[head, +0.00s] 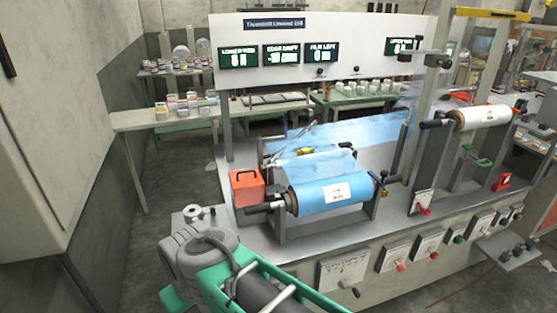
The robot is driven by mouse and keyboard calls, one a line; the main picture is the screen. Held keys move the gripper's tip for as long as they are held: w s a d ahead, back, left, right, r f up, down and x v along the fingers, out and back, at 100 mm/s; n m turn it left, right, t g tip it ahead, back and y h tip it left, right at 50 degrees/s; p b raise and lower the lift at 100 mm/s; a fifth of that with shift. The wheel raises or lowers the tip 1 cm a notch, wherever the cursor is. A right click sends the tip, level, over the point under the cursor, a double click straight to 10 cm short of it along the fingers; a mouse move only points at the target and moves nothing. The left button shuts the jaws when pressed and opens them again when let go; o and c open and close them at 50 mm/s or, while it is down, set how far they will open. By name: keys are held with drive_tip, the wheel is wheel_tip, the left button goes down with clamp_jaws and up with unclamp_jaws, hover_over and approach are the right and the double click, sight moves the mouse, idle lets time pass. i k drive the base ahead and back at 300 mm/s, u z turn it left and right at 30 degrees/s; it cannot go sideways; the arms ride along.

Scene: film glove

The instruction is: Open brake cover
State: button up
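An orange-red box-shaped cover (247,189) with a dark handle on top stands on the machine's grey deck, at the left end of the blue film roll (333,194). It looks like the brake cover and appears closed; what is under it is hidden. Part of my green and grey arm fills the bottom left foreground, in front of the machine and below the cover. No gripper fingers can be made out, so whether they are open or shut does not show.
A white-labelled film roll (484,117) sits on the right-hand posts. Several switch boxes line the machine's front edge. A small metal knob (193,213) is near the deck's left corner. A side table (130,121) with small boxes stands behind left. A wall panel (50,120) stands close at left.

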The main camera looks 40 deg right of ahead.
sight(246, 186)
drive_tip(key=z, duration=0.55)
drive_tip(key=i, duration=1)
drive_tip(key=z, duration=0.3)
